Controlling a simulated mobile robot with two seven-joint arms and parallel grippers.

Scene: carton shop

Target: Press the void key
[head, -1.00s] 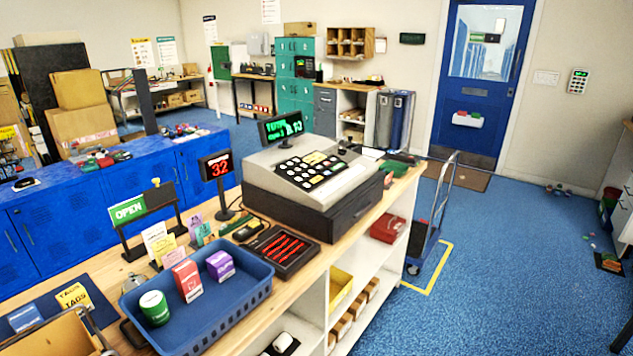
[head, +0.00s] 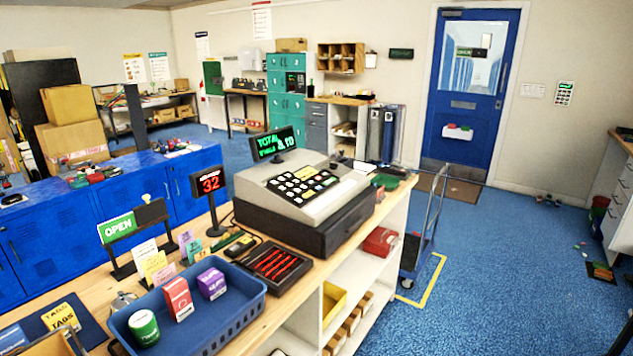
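The key labels are too small to read, so I cannot tell which is the void key. A green-lit customer display (head: 277,143) on top reads TOTAL with an amount. The register's drawer looks shut. Neither of my grippers is in view.
A blue tray (head: 237,333) with a green tin, a red box and a purple box sits at the counter's front. A black tray (head: 272,269) with red pens and a red "32" display (head: 208,183) stand left of the register. A hand cart (head: 429,235) is beyond the counter.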

